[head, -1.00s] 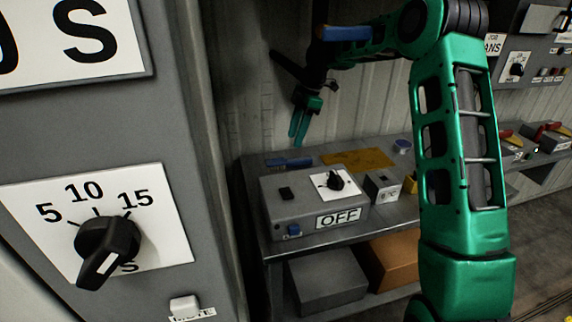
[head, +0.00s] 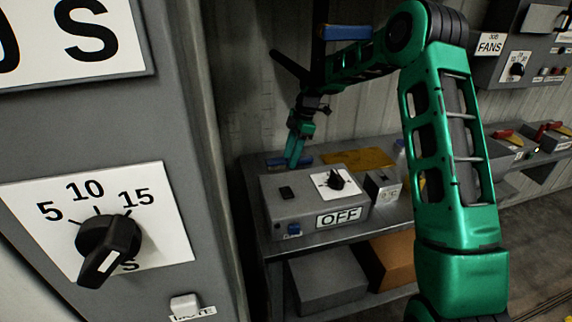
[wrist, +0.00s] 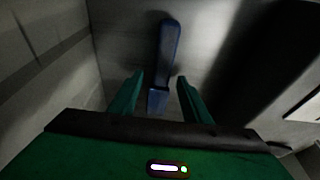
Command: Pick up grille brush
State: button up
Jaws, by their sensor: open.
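The blue, long-handled thing that I take for the grille brush (head: 274,160) lies at the back left of the grey bench, behind the grey OFF box. My gripper (head: 294,163) is over it with fingers pointing down and partly covers it. In the wrist view the brush (wrist: 167,50) runs lengthwise away from my gripper (wrist: 158,88), its near end between the two green fingers. The fingers are open, with a gap on each side of the brush. The exact height between fingertips and brush is hard to tell.
The grey OFF box (head: 285,211) with a black knob stands close in front of the brush. A yellow-brown sheet (head: 360,160) lies to the right, and a small grey box (head: 381,188) stands beside the OFF box. The corrugated wall (head: 255,100) is close behind.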

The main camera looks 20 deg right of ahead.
grip_shut()
jog(key=shift+r, duration=0.1)
notch_tip(320, 180, up, 10)
dwell(0.5)
jog(key=c, duration=1)
grip_release()
